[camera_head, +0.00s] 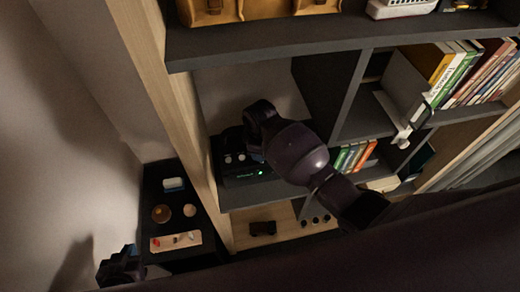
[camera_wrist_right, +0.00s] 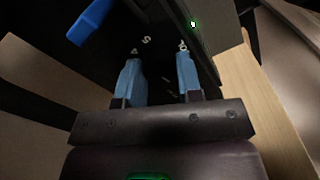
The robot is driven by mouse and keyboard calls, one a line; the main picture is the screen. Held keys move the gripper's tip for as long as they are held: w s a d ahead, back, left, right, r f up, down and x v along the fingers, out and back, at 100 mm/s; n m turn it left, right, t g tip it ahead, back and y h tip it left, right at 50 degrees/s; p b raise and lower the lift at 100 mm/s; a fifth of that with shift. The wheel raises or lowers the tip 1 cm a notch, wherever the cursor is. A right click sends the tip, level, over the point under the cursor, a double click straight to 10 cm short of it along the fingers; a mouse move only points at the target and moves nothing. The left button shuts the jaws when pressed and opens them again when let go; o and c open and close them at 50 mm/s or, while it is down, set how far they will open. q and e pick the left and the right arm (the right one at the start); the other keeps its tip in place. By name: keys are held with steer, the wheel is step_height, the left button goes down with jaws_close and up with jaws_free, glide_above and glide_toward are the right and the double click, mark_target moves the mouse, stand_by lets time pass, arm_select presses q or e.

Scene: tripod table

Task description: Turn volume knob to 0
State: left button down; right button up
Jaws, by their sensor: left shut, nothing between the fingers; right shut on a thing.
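A dark audio unit (camera_head: 238,181) with small round knobs and a green light stands in a shelf compartment in the head view. Its dark front (camera_wrist_right: 165,22), with pale markings and a green light, also shows in the right wrist view. My right arm reaches in front of it from the right and hides part of it. My right gripper (camera_wrist_right: 160,70) has its two blue fingers against the front, on either side of a dark knob that hardly shows. The knob's setting cannot be read. My left gripper (camera_head: 130,250) is shut and empty at the lower left, away from the unit.
A wooden side post (camera_head: 180,125) rises left of the unit. A low dark table (camera_head: 185,255) with small items stands at the left. Books (camera_head: 470,75) fill the right shelf. A dark shelf board (camera_head: 300,40) runs above my right arm. A blue piece (camera_wrist_right: 90,22) shows at upper left.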

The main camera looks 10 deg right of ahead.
steer(key=o, duration=0.9)
step_height(320, 180, up, 11)
steer(key=shift+s+a+f, duration=0.1)
steer(key=shift+s, duration=0.05)
stand_by(0.5)
steer(key=s+d+m+t, duration=0.2)
steer(key=s+d+m, duration=0.5)
steer(key=s, duration=0.7)
steer(key=s+d+m+t, duration=0.1)
steer(key=s+d+m, duration=0.5)
steer(key=s+d, duration=0.6)
steer(key=w+f+t+b, duration=0.1)
steer(key=f+t, duration=0.1)
steer(key=f, duration=0.2)
steer(key=w+a+f+t+b, duration=0.1)
steer(key=w+f+t, duration=0.1)
steer(key=f+t, duration=0.1)
steer(key=w+a+f+n+t+b, duration=0.1)
steer(key=f+t, duration=0.2)
steer(key=f, duration=0.3)
steer(key=shift+w, duration=0.4)
